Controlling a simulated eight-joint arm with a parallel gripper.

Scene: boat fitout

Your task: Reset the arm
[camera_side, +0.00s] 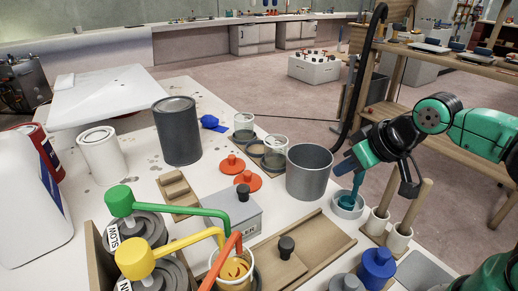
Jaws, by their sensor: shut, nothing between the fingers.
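My gripper (346,167) is at the right of the bench, at the end of my teal and black arm. It points down and left, just right of a grey open can (309,172) and above a small white pot (347,206). Its fingers are together with nothing held. A blue-teal piece (354,187) rises from the pot right below the fingers; I cannot tell whether it touches them.
Two white holders with wooden handles (415,205) stand right of the pot. A dark tall can (177,131), glass jars (244,125) and orange lids (240,172) stand left. Green (120,200), yellow and orange pump arms rise in front. A black curved post (366,70) stands behind.

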